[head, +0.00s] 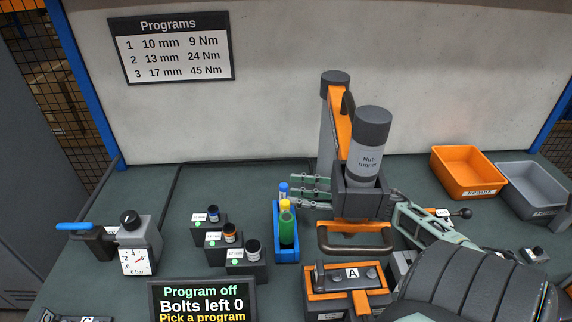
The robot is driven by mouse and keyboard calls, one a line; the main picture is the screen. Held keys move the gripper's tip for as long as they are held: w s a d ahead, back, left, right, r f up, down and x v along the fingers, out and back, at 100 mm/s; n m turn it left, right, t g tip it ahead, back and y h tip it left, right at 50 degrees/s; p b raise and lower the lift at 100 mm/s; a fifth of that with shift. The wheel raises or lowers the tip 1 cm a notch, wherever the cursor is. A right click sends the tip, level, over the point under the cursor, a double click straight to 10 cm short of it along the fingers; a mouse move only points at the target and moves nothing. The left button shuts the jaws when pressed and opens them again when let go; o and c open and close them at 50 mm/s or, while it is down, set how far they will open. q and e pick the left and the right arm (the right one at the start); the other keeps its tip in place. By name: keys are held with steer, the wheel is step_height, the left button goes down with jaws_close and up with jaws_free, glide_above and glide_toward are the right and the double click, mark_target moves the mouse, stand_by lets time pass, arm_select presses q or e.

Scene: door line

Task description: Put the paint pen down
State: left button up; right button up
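A narrow blue holder (277,245) stands on the bench. In it is a thick green pen (287,229) with a yellow top. Behind it shows a pen with a blue top (283,188). My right gripper (294,191) reaches left from behind the nut runner (366,160). Its pale green fingertips are beside the blue-topped pen. The nut runner hides the gripper's palm, and I cannot tell whether the fingers touch or grip a pen. My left gripper is not in view.
Several small dark socket blocks (248,264) stand left of the holder. A gauge unit (138,248) with a blue-handled valve is farther left. A display (203,303) stands in front. Orange (467,173) and grey (533,189) bins sit at the right. Bench behind the sockets is clear.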

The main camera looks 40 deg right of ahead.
steer(key=shift+v, duration=1.55)
